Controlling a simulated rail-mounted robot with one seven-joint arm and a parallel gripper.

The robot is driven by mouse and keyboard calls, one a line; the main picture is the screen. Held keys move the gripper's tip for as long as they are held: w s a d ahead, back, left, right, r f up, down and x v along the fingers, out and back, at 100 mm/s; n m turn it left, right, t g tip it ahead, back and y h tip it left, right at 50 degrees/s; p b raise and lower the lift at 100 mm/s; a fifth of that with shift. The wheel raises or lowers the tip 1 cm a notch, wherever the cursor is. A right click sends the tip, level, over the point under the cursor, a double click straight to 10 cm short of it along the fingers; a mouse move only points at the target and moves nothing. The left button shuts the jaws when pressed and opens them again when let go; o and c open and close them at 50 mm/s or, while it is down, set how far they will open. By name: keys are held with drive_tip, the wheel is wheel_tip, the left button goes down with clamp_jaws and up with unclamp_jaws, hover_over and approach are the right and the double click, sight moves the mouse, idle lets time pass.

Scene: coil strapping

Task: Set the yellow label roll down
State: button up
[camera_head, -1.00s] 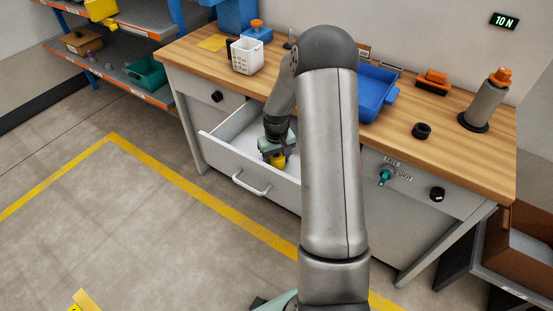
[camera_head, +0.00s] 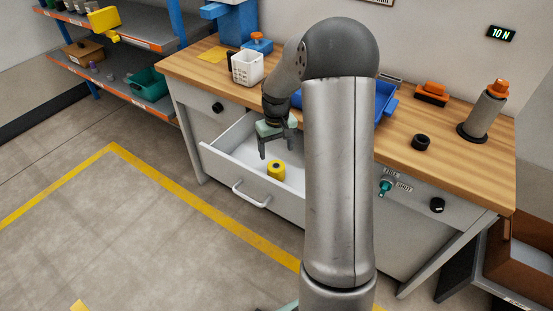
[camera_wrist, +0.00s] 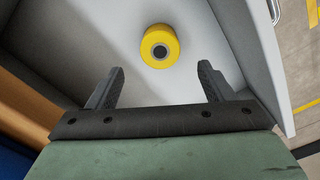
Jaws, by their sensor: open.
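The yellow label roll (camera_head: 276,169) stands on the floor of the open white drawer (camera_head: 222,158), close to its front wall. In the wrist view the roll (camera_wrist: 160,46) shows its round top with a dark centre, and bare drawer floor lies around it. My gripper (camera_head: 278,156) is open and empty, above the drawer and apart from the roll. In the wrist view the two dark fingers of my gripper (camera_wrist: 160,82) stand wide apart, with the roll beyond their tips. My arm hides the right part of the drawer.
The wooden bench top (camera_head: 395,135) lies above the drawer. It carries a white basket (camera_head: 247,67), a blue tray (camera_head: 385,100), a black ring (camera_head: 421,142) and a grey roll on a stand (camera_head: 484,110). The drawer walls enclose the space around my gripper.

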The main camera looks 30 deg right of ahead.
drive_tip(key=s+a+r, duration=0.9)
drive_tip(key=s+a, duration=0.1)
drive_tip(key=s, duration=0.2)
drive_tip(key=s+a, duration=0.3)
drive_tip(key=s, duration=0.4)
drive_tip(key=s+a, duration=0.3)
drive_tip(key=s, duration=0.5)
drive_tip(key=shift+r+n, duration=0.3)
drive_tip(key=shift+r, duration=0.1)
